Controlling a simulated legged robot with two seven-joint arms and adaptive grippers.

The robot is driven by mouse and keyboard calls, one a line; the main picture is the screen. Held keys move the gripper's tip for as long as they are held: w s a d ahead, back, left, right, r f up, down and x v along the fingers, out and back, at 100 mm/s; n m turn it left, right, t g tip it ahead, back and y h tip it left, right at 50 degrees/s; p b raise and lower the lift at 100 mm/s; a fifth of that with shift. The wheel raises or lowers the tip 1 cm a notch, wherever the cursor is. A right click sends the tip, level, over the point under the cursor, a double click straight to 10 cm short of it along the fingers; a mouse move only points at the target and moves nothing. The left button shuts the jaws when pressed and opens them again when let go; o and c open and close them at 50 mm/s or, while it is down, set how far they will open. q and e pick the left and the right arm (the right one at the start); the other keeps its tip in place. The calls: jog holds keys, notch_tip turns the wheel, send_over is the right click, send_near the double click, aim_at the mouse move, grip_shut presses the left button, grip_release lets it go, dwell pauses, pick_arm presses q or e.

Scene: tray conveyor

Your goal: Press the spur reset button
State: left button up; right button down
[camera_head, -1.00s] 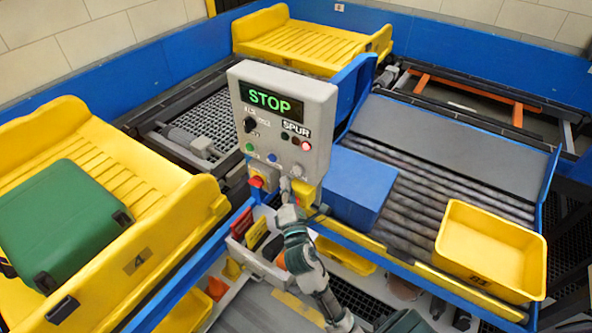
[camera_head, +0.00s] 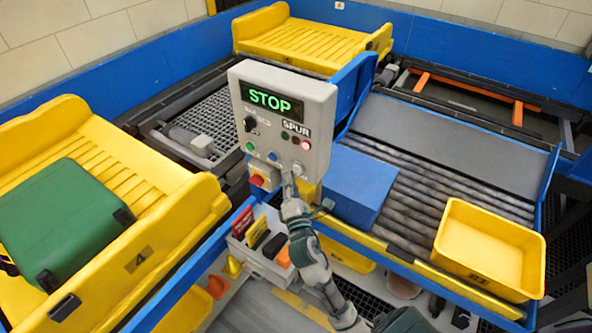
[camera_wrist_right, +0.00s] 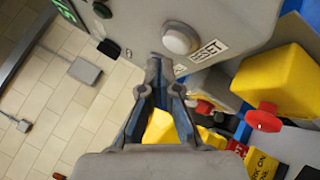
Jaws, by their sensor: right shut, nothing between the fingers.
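The grey control box (camera_head: 318,105) carries a lit green STOP display (camera_head: 272,101) and a SPUR label (camera_head: 296,129). A round white button (camera_head: 299,168) sits at its lower right. In the wrist view this white button (camera_wrist_right: 180,39) has a RESET label (camera_wrist_right: 208,50) beside it. My right gripper (camera_head: 289,180) is shut and empty, pointing up at the lower edge of the box. In the wrist view its joined fingertips (camera_wrist_right: 157,63) are just below and left of the white button. Contact with the button does not show. My left gripper is not in view.
A green button (camera_head: 250,146) and blue button (camera_head: 273,157) are left of the white one; a red lamp (camera_head: 305,145) glows above. A red knob (camera_head: 257,180) sits below. A blue box (camera_head: 356,190) and yellow bin (camera_head: 490,245) rest on the rollers at right.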

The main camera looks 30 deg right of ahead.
dwell(0.7)
jog(key=shift+w+d+r+p, duration=0.1)
jog(key=shift+d+p, duration=0.3)
jog(key=shift+w+d, duration=0.2)
jog(key=shift+d, duration=0.25)
dwell(0.7)
jog(key=shift+a, duration=0.1)
jog(key=shift+s+a+p, duration=0.3)
jog(key=shift+s+a, duration=0.05)
jog(key=shift+a, duration=0.45)
jog(key=shift+s+a, duration=0.3)
jog(key=shift+a, duration=0.5)
jog(key=shift+s+a, duration=0.35)
jog(key=shift+a, duration=0.4)
jog(key=shift+s+a, duration=0.3)
jog(key=shift+a, duration=0.5)
